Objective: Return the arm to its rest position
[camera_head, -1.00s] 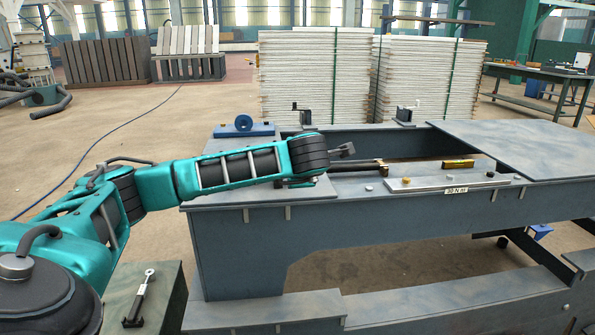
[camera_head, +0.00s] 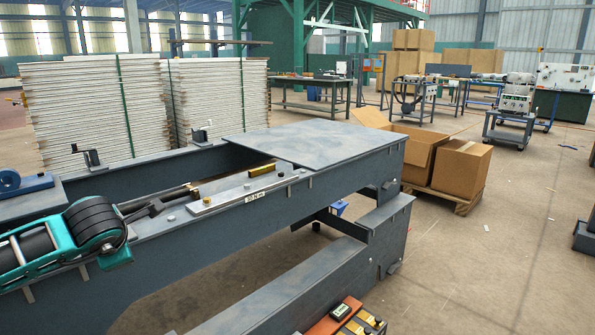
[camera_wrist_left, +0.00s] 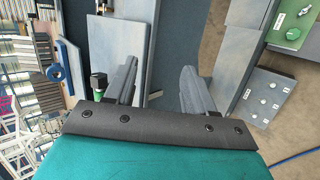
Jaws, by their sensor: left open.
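My left arm comes in from the left edge of the head view, with a teal and black wrist. Its left gripper (camera_head: 160,207) is dark grey and appears in front of a dark rod (camera_head: 180,193) on the grey machine frame (camera_head: 225,230). In the left wrist view the two fingers of the left gripper (camera_wrist_left: 158,82) stand well apart with nothing between them. Grey surfaces of the frame show beyond them. My right arm and gripper are not in view.
A pale plate with a brass-coloured block (camera_head: 262,169) lies on the frame right of my gripper. A blue part (camera_head: 10,181) is at the left edge. White panel stacks (camera_head: 90,110) stand behind. Cardboard boxes (camera_head: 462,168) stand right, with open floor beyond.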

